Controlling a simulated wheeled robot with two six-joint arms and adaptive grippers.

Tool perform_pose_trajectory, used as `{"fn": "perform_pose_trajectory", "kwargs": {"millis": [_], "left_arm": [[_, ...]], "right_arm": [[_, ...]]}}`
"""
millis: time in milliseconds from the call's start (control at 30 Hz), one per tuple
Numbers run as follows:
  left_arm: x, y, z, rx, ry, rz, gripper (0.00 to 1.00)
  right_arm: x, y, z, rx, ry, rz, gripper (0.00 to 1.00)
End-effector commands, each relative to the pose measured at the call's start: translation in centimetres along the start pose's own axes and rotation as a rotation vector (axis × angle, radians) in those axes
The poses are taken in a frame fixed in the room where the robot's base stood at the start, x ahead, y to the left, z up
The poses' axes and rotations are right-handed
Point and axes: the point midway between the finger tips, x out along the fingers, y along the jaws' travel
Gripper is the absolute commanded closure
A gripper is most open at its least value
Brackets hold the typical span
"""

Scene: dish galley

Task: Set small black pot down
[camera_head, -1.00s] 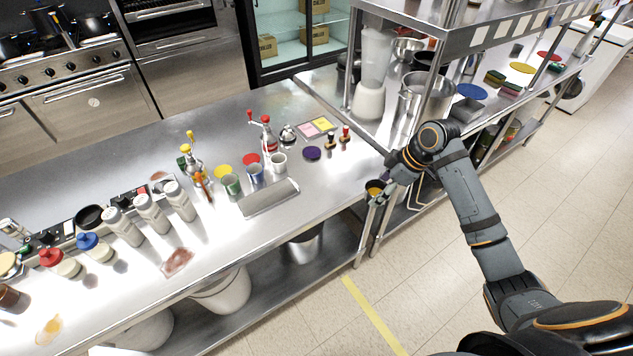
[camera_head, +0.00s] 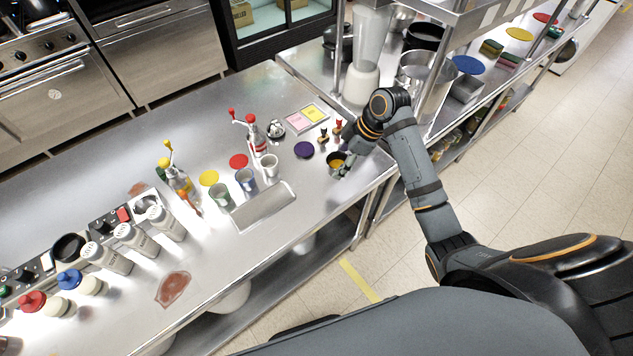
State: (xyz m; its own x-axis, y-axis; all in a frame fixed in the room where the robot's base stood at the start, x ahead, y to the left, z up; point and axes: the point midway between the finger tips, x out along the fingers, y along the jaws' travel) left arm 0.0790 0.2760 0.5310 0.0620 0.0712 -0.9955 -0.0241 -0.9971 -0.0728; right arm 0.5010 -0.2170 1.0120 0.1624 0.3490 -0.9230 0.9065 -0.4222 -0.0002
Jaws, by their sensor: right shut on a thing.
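The small black pot (camera_head: 335,160), with something orange-yellow inside, is at the right end of the steel counter (camera_head: 330,203). My right gripper (camera_head: 346,168) is shut on its right side. The pot looks upright, at or just above the counter top; I cannot tell whether it touches. The gripper's fingers are small and partly hidden by the wrist. My left gripper is not in view.
A purple disc (camera_head: 304,150) lies just left of the pot, with small red-topped stamps (camera_head: 337,128) behind. A steel tray (camera_head: 264,207) and several cups stand further left. A blender (camera_head: 368,55) stands behind my arm. Bare counter lies in front of the pot.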

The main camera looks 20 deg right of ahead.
Motion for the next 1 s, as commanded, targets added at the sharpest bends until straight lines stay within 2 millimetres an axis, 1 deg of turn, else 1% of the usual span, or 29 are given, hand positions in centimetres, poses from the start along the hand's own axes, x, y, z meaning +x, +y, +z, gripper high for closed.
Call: {"fn": "perform_pose_trajectory", "kwargs": {"millis": [33,67,100,200,300,367,500,567,633,700,800,1000], "left_arm": [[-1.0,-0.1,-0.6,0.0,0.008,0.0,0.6],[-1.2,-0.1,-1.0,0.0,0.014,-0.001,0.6],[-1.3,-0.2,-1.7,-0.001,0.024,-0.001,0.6],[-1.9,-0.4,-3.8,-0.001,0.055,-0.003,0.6],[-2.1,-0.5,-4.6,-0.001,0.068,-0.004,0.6],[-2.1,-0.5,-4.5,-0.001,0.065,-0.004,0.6],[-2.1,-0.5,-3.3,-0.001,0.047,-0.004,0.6],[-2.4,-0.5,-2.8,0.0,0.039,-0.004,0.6],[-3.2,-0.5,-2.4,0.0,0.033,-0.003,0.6],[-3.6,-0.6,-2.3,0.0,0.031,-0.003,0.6],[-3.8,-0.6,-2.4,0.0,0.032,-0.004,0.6],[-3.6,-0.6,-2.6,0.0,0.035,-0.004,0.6]], "right_arm": [[0.7,-0.7,-1.5,0.002,0.009,-0.008,0.81],[1.6,-1.0,-1.8,0.002,0.007,-0.01,0.81],[2.8,-1.2,-1.9,0.004,0.004,-0.009,0.81],[5.2,-1.6,-2.4,0.002,0.002,-0.006,0.81],[6.6,-1.8,-2.7,0.001,0.0,-0.002,0.81],[7.1,-1.9,-2.8,0.0,0.0,0.0,0.81],[7.5,-1.9,-2.8,0.001,0.0,0.0,0.81],[8.2,-2.2,-3.1,0.002,0.0,-0.003,0.81],[9.2,-2.3,-2.8,0.002,-0.003,-0.004,0.81],[10.2,-2.3,-2.3,0.002,-0.004,-0.004,0.81],[11.1,-2.2,-1.9,0.001,-0.002,0.0,0.81],[11.3,-2.1,-1.9,0.0,-0.001,0.002,0.81]]}}
